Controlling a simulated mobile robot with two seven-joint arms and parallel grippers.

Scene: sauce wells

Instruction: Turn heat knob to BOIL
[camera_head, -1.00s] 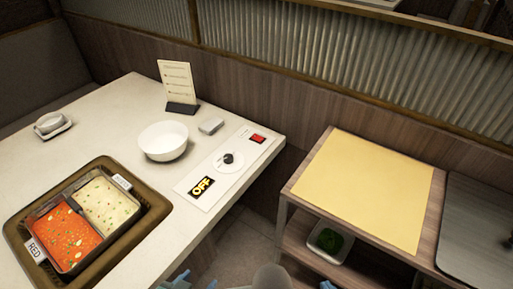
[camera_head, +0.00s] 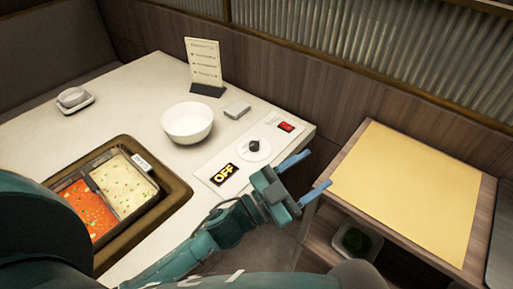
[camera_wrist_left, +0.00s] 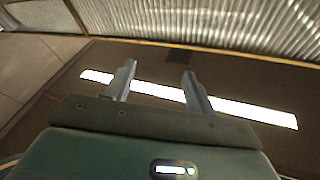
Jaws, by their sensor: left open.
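The heat knob (camera_head: 254,145) is a small black knob on a round white dial, set in a white control panel (camera_head: 218,161) at the table's right edge. A display (camera_head: 223,174) on the panel reads OFF in yellow on black. A red switch (camera_head: 286,127) sits at the panel's far end. My left gripper (camera_head: 308,174) is open and empty, just right of the panel past the table edge, apart from the knob. Its two fingers also show in the left wrist view (camera_wrist_left: 160,82), with nothing between them. My right gripper is out of view.
A two-part pot with red and pale broth (camera_head: 124,185) is sunk in the table. A white bowl (camera_head: 187,123), a menu stand (camera_head: 204,66) and a small grey box (camera_head: 237,109) stand near the panel. A side table with a yellow mat (camera_head: 410,190) is at right.

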